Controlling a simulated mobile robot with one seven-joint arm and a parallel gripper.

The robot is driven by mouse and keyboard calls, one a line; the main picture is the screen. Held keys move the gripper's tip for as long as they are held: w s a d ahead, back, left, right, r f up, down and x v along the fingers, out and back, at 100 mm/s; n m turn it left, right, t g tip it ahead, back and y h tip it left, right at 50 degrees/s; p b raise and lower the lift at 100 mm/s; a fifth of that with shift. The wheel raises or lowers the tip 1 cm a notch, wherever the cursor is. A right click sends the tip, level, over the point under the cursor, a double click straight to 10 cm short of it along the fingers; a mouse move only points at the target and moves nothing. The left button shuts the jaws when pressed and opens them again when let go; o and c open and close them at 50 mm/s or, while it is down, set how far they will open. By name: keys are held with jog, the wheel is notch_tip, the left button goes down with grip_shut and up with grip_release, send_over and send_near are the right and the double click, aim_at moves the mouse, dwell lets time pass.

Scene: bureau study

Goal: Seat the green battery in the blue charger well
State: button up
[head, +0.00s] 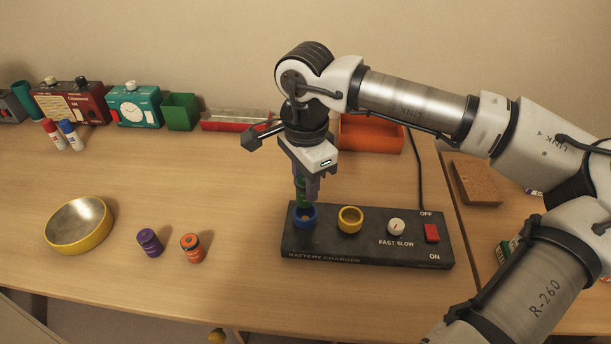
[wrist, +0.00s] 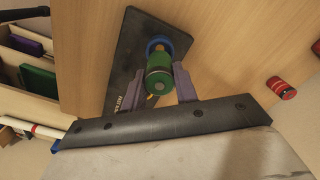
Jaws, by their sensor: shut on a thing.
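The green battery (head: 301,189) is between the fingers of my gripper (head: 305,190), upright above the blue charger well (head: 304,217). In the wrist view, the green battery (wrist: 159,75) shows end-on between the fingers of my gripper (wrist: 163,88). The blue well (wrist: 157,43) shows behind it as a partial ring. The battery's lower end is at or just over the well's rim; I cannot tell whether it has entered. The black battery charger (head: 370,240) also has a yellow well (head: 350,219), a dial (head: 396,227) and a red switch (head: 432,233).
A yellow-rimmed bowl (head: 78,226) lies farther left. An orange tray (head: 372,134), a green bin (head: 180,112) and a teal clock box (head: 135,107) line the back. The desk's middle left is clear.

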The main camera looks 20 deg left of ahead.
jog(key=shift+f+b, duration=1)
jog(key=shift+f, duration=1)
jog(key=shift+b, duration=0.4)
jog(key=shift+f+b, duration=0.6)
jog(key=o, duration=0.8)
jog(key=shift+c, duration=0.2)
jog(key=shift+r+p, duration=3.5)
jog(key=shift+r, duration=2.05)
